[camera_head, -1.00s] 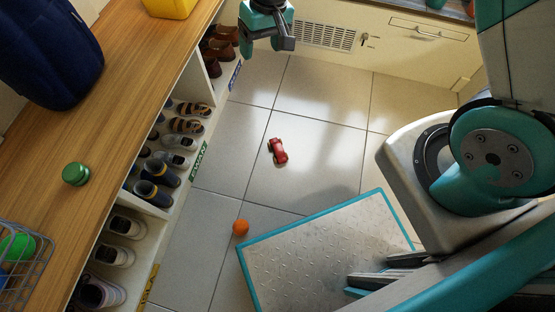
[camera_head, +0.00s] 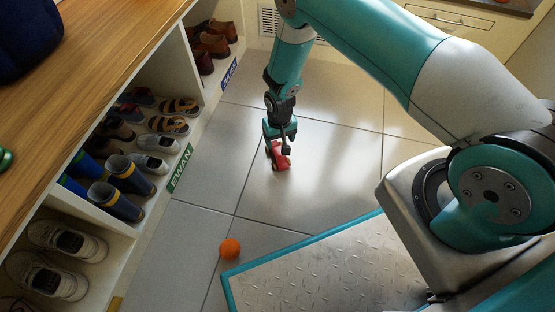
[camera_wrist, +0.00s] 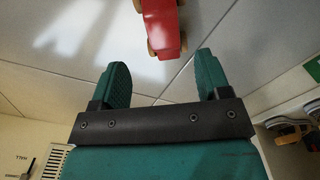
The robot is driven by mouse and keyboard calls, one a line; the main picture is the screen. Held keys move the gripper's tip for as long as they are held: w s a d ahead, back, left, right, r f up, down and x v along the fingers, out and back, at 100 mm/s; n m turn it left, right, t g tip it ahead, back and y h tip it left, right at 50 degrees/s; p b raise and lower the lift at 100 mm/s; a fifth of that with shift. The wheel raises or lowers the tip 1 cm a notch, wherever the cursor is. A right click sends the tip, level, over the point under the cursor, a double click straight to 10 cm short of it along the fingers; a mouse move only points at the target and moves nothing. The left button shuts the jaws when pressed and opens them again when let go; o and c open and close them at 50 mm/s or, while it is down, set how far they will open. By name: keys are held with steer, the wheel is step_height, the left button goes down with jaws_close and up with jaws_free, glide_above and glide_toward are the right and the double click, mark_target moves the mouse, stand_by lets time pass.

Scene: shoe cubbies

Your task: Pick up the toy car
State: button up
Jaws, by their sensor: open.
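The red toy car (camera_head: 281,160) is on the grey tiled floor, partly hidden behind my gripper in the head view. In the wrist view the toy car (camera_wrist: 162,27) shows at the top, cut by the frame edge, ahead of and roughly between my two fingertips. My gripper (camera_head: 279,147) points down at the car. In the wrist view my gripper (camera_wrist: 160,78) is open and empty, its fingers wide apart. I cannot tell exactly how high the fingertips are above the floor.
An orange ball (camera_head: 230,249) lies on the floor near the metal-plated mat (camera_head: 330,275) with a teal edge. Shoe cubbies (camera_head: 173,190) with several shoes run along the left, under a wooden top (camera_head: 95,75). Floor around the car is clear.

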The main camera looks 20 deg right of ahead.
mark_target(279, 149)
step_height(279, 149, down, 5)
steer(key=shift+r+b, duration=0.2)
steer(key=shift+b, duration=0.75)
steer(key=f+b, duration=0.4)
steer(key=f, duration=0.1)
steer(key=shift+a+f+b, duration=0.15)
steer(key=shift+a+b, duration=0.1)
steer(key=shift+b, duration=0.05)
steer(key=c, duration=1)
